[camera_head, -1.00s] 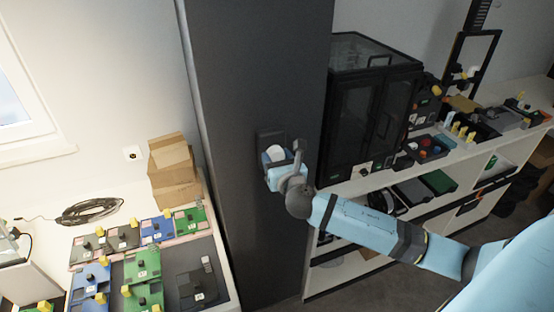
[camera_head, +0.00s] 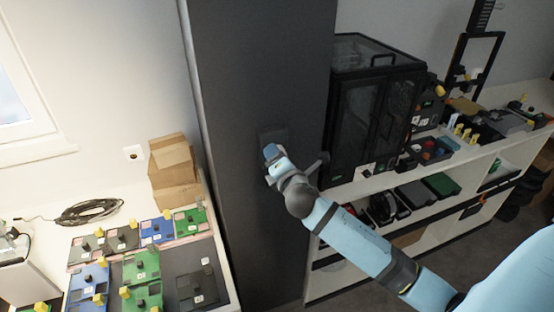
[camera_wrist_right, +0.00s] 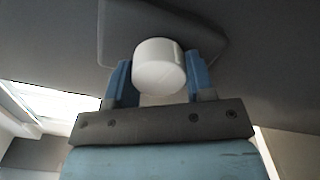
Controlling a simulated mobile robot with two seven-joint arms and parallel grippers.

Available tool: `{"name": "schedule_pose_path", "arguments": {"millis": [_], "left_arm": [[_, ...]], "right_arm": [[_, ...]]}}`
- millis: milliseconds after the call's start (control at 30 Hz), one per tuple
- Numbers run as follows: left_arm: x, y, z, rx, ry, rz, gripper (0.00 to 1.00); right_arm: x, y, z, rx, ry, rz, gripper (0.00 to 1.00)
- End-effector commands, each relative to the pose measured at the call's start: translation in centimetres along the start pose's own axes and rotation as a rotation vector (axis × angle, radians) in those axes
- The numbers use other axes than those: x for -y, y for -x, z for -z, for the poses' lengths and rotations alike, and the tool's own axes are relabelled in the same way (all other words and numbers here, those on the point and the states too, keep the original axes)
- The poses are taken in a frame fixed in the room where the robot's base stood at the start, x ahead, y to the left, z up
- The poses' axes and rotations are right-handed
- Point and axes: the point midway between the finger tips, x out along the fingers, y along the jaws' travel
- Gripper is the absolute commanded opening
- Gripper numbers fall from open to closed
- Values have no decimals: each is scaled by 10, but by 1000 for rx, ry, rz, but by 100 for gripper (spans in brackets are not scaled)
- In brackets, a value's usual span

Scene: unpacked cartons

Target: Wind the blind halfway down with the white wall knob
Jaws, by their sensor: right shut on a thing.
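The white wall knob (camera_wrist_right: 158,66) shows in the right wrist view, on a dark plate (camera_wrist_right: 165,30) fixed to the dark grey column (camera_head: 262,80). My right gripper (camera_head: 272,152) is at this plate in the head view, and hides the knob there. In the right wrist view its two blue fingers (camera_wrist_right: 160,80) stand one on each side of the knob, shut on it. The blind is not clearly seen; part of a window (camera_head: 20,95) shows at the left edge of the head view. My left gripper is not in view.
A table with several green, blue and dark boards (camera_head: 140,265) and stacked cardboard boxes (camera_head: 172,172) stands left of the column. A dark glass-doored cabinet (camera_head: 375,105) stands close to the right, on a white shelf unit (camera_head: 430,218).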

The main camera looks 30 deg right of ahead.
Motion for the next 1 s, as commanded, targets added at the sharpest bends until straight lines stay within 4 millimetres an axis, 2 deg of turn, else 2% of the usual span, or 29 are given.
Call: {"name": "schedule_pose_path", "arguments": {"millis": [400, 1000], "left_arm": [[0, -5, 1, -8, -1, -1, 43], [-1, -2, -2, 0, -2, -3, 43]], "right_arm": [[-1, 0, 0, 1, -398, 2, 26], [-4, 0, -2, 2, -967, 2, 26]]}}
